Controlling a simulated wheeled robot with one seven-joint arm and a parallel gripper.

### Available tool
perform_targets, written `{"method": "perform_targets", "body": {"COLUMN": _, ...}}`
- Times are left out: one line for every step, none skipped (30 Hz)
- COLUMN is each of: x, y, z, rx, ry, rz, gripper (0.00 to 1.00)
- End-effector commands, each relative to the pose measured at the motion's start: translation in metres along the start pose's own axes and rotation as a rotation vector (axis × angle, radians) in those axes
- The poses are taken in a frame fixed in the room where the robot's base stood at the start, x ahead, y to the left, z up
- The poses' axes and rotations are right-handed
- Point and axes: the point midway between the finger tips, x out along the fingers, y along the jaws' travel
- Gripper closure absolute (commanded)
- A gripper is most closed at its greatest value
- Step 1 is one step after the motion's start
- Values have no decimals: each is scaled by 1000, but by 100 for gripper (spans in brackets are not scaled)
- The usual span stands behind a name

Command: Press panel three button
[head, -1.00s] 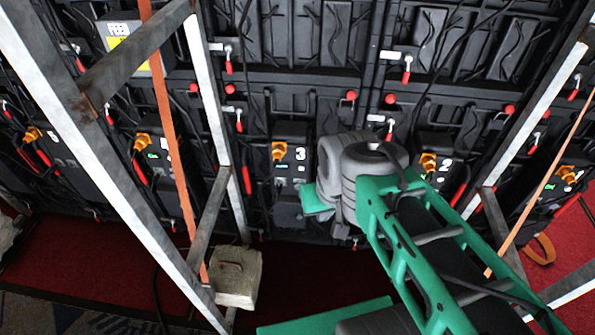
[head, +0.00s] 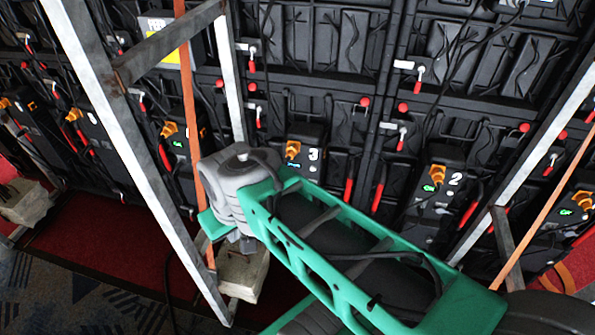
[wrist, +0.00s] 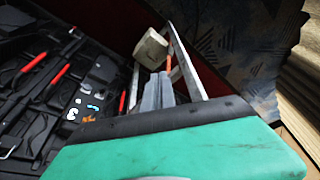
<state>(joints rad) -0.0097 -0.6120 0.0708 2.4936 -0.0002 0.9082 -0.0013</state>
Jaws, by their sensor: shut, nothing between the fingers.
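Panel three is the black box marked 3 (head: 311,143) on the back of the video wall, with an orange plug (head: 292,149) at its upper left. My arm covers its lower part in the head view, and I cannot make out its button. My gripper (head: 240,246) is low and to the left of panel three, apart from it, pointing down. In the wrist view its grey fingers (wrist: 158,92) are together and empty. A black box with small white and blue marks (wrist: 85,106) shows left of them; its number is not readable there.
Panel two (head: 440,190) is to the right. A metal frame post (head: 130,150) and an orange strap (head: 187,110) stand left of my gripper. A pale weight block (head: 243,275) sits on the red floor below it. Red handles and cables stick out from the wall.

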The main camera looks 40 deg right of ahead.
Motion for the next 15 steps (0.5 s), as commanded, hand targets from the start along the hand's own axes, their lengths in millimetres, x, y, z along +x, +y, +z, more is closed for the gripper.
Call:
{"method": "perform_targets", "body": {"x": 0, "y": 0, "z": 0, "rx": 0, "ry": 0, "rz": 0, "gripper": 100}}
{"method": "perform_targets", "body": {"x": 0, "y": 0, "z": 0, "rx": 0, "ry": 0, "rz": 0, "gripper": 100}}
{"method": "perform_targets", "body": {"x": 0, "y": 0, "z": 0, "rx": 0, "ry": 0, "rz": 0, "gripper": 100}}
{"method": "perform_targets", "body": {"x": 0, "y": 0, "z": 0, "rx": 0, "ry": 0, "rz": 0, "gripper": 100}}
{"method": "perform_targets", "body": {"x": 1, "y": 0, "z": 0, "rx": 0, "ry": 0, "rz": 0, "gripper": 100}}
{"method": "perform_targets", "body": {"x": 4, "y": 1, "z": -1, "rx": 0, "ry": 1, "rz": -2, "gripper": 100}}
{"method": "perform_targets", "body": {"x": 10, "y": 2, "z": -2, "rx": 0, "ry": 3, "rz": -5, "gripper": 100}}
{"method": "perform_targets", "body": {"x": 17, "y": 4, "z": -4, "rx": -2, "ry": 6, "rz": -10, "gripper": 100}}
{"method": "perform_targets", "body": {"x": 31, "y": 6, "z": -9, "rx": -3, "ry": 16, "rz": -21, "gripper": 100}}
{"method": "perform_targets", "body": {"x": 44, "y": 9, "z": -14, "rx": -5, "ry": 27, "rz": -33, "gripper": 100}}
{"method": "perform_targets", "body": {"x": 59, "y": 13, "z": -19, "rx": -8, "ry": 40, "rz": -49, "gripper": 100}}
{"method": "perform_targets", "body": {"x": 82, "y": 19, "z": -29, "rx": -8, "ry": 67, "rz": -76, "gripper": 100}}
{"method": "perform_targets", "body": {"x": 100, "y": 24, "z": -36, "rx": -5, "ry": 93, "rz": -100, "gripper": 100}}
{"method": "perform_targets", "body": {"x": 120, "y": 31, "z": -44, "rx": 1, "ry": 122, "rz": -127, "gripper": 100}}
{"method": "perform_targets", "body": {"x": 146, "y": 41, "z": -55, "rx": 14, "ry": 171, "rz": -166, "gripper": 100}}
